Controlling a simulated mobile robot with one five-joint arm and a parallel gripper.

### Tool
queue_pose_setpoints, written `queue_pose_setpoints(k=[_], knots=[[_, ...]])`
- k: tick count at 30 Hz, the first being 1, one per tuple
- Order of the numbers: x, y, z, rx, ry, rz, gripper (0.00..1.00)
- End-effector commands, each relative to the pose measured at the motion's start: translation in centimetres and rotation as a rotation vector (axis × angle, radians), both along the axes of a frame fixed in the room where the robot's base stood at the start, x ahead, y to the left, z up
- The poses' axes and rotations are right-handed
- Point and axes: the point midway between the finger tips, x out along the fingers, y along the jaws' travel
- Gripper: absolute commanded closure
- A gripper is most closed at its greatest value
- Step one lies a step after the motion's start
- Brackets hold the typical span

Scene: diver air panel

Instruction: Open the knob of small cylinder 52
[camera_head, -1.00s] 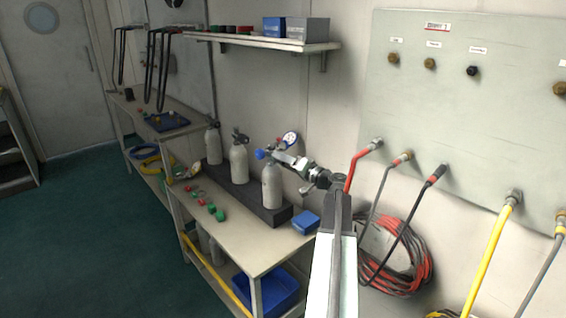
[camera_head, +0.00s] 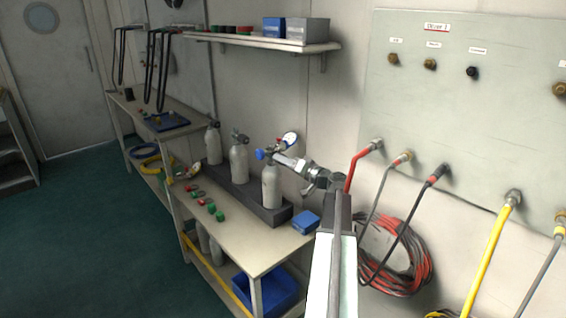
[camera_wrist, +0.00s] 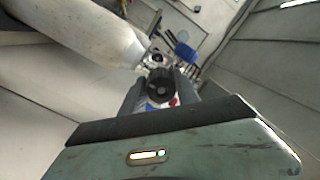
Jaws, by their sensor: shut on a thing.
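The nearest grey small cylinder (camera_head: 271,187) stands upright in the dark rack on the bench. Its number is not readable, so I cannot confirm that it is 52. My gripper (camera_head: 283,160) reaches in from the right at its valve, with a blue knob (camera_head: 261,154) just beyond on the left. In the wrist view my gripper (camera_wrist: 158,92) is shut with a dark round knob (camera_wrist: 158,84) between its fingers. Blue, white and red show just below that knob. A large pale cylinder body (camera_wrist: 85,30) fills the upper left there.
Two more grey cylinders (camera_head: 239,163) stand farther back in the rack (camera_head: 284,214). A round gauge (camera_head: 291,138) is just behind my gripper. A small blue box (camera_head: 306,221) lies on the bench's right end. The panel (camera_head: 470,130) with hoses is at right.

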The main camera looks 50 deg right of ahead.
Motion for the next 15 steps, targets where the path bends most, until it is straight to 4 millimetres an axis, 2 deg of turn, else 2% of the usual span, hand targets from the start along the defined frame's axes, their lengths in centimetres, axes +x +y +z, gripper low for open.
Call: queue_pose_setpoints(k=[1,3,11,15], knots=[[0.0,0.0,0.0,-0.001,0.000,0.000,0.55],[0.0,0.0,0.0,-0.001,0.000,0.000,0.41],[0.0,0.0,0.0,0.000,0.000,0.000,0.41],[-1.4,0.0,0.0,0.000,0.000,-0.001,0.41]])
